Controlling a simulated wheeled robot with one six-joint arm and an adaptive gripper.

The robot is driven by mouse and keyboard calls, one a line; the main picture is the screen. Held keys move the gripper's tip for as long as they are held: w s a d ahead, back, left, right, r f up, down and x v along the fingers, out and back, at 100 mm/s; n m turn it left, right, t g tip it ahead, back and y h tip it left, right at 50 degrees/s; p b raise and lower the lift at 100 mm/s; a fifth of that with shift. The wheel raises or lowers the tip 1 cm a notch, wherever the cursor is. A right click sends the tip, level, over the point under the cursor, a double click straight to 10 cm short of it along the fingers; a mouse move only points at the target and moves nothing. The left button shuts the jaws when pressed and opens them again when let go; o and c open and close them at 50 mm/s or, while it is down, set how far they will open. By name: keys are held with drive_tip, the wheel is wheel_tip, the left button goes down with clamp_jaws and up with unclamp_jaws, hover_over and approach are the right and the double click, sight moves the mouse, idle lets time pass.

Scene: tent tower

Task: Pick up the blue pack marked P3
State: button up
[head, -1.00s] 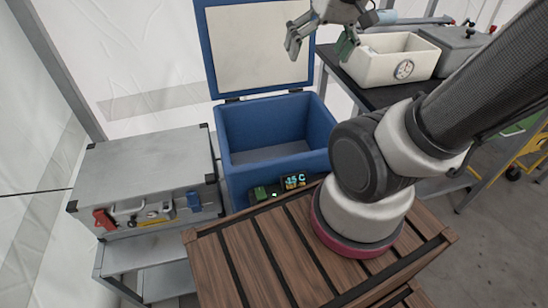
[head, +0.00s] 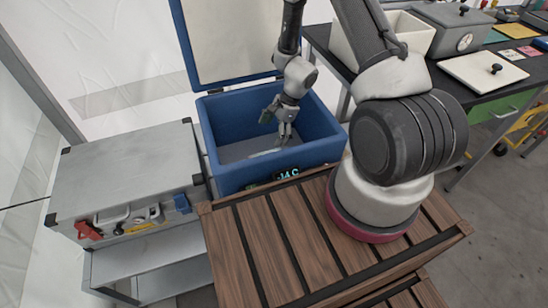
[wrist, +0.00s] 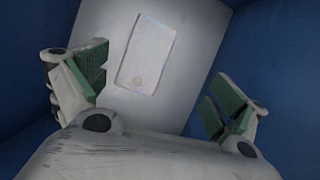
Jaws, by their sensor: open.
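A pale, frosty-looking flat pack (wrist: 146,52) lies on the light floor of the open blue cooler (head: 222,128). It looks whitish rather than blue, with a faint rounded mark near one end; I cannot read any P3 on it. In the head view a pale flat shape (head: 264,153) shows on the cooler floor below my gripper. My gripper (head: 276,121) is inside the cooler, pointing down and empty. In the wrist view its green-padded fingers (wrist: 155,82) are spread wide, with the pack lying beyond and between them, apart from both.
The cooler's lid (head: 235,40) stands open behind it. Blue walls surround my gripper closely. A metal case (head: 125,175) stands at left, the slatted wooden top (head: 265,245) in front. A dark bench (head: 455,88) with a white bin (head: 345,45) is at right.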

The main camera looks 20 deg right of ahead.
drive_tip(key=shift+m, duration=0.7)
drive_tip(key=f, duration=0.1)
drive_tip(key=s+f, duration=0.1)
drive_tip(key=f, duration=0.3)
drive_tip(key=shift+s+d+f, duration=0.15)
drive_tip(key=shift+d, duration=0.1)
drive_tip(key=x, duration=0.7)
drive_tip(key=shift+a+f, duration=0.1)
drive_tip(key=c, duration=1.3)
